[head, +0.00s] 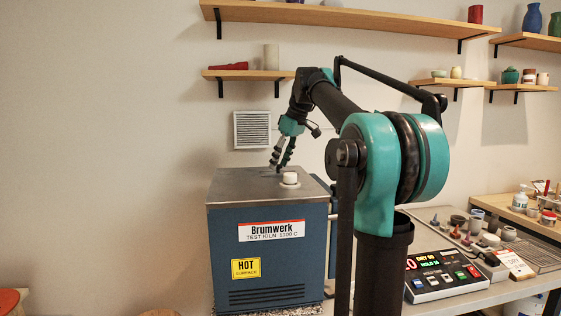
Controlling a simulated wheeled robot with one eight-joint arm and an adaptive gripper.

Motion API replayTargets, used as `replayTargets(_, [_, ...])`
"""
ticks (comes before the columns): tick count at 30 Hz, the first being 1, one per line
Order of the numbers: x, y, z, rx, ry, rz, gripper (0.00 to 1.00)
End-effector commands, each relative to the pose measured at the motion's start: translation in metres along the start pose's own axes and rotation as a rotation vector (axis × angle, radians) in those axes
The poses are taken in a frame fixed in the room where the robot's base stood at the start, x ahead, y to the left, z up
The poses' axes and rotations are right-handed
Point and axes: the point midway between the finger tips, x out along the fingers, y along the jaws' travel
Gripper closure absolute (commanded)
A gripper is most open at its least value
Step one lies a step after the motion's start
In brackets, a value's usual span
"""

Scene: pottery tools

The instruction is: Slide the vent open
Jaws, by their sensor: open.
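The blue kiln (222,240) stands left of my arm, with a flat grey metal top (235,188). A short white round piece (290,178) sits on that top near its right side, on a pale base; I cannot tell whether it belongs to the vent. A white louvred grille (252,130) is on the wall behind the kiln. My gripper (280,167) points down over the back part of the kiln top, just left of and behind the white piece. Its dark fingers are apart with nothing seen between them. Whether the fingertips touch the top is unclear.
A control box (440,275) with lit red and green displays sits on the bench to the right, by several small pots and tools. Shelves (250,74) with pottery hang on the wall above. My arm hides part of the kiln's right side. The left wall area is clear.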

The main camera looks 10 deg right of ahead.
Motion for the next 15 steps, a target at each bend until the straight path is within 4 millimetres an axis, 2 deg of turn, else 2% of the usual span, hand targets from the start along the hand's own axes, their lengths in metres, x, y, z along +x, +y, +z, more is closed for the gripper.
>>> replayTargets(5, [-0.0002, 0.0001, 0.0000, 0.000, 0.000, 0.000, 0.57])
replayTargets(15, [-0.0004, 0.0002, 0.0000, 0.000, 0.000, 0.000, 0.99])
